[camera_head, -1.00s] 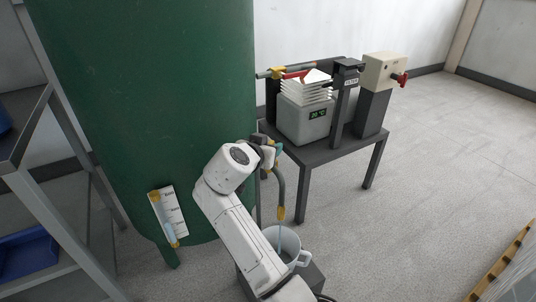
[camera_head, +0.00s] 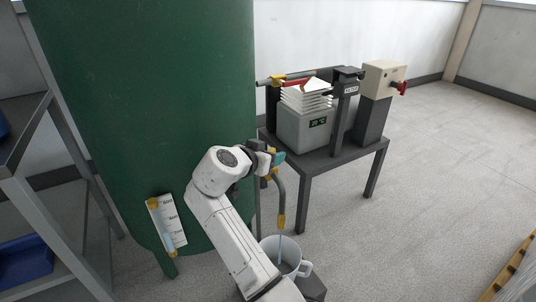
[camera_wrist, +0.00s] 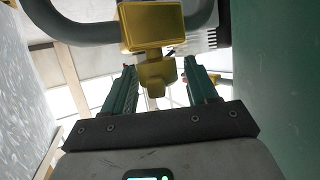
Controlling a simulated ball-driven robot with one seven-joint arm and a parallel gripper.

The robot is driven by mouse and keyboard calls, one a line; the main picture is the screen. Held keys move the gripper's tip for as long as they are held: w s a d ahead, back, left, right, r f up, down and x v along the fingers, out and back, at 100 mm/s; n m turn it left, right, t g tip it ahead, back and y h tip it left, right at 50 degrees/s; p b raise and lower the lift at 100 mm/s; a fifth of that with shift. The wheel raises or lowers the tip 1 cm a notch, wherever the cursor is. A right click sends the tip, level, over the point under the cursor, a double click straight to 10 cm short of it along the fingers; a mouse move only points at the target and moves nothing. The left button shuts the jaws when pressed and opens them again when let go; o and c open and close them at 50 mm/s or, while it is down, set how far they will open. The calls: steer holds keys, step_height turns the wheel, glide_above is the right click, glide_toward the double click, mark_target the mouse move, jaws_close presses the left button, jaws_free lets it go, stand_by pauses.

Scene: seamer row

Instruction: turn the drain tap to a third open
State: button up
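The drain tap shows as yellow fittings on the green tank (camera_head: 150,90), above a grey hose (camera_head: 279,195) with a yellow end (camera_head: 281,222). In the wrist view its yellow part (camera_wrist: 152,27) is close ahead, with a narrower yellow piece between my fingers. My gripper (camera_head: 274,158) is at the tap beside the tank. In the wrist view my gripper (camera_wrist: 160,88) has its green fingers spread, with visible gaps either side of the yellow piece. A thin bluish stream falls from the hose into a white jug (camera_head: 298,262). My arm hides part of the tap in the head view.
A level gauge (camera_head: 168,222) with bluish liquid is on the tank. Grey shelving (camera_head: 75,140) is at left, a pallet (camera_head: 512,265) at lower right.

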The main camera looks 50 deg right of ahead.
steer(key=shift+o, duration=0.5)
steer(key=shift+a, duration=0.1)
steer(key=shift+s+a+r, duration=0.1)
steer(key=shift+a+r, duration=0.1)
steer(key=shift+a, duration=0.05)
steer(key=p+v, duration=0.2)
steer(key=v, duration=0.8)
steer(key=shift+p, duration=0.3)
steer(key=shift+f, duration=0.1)
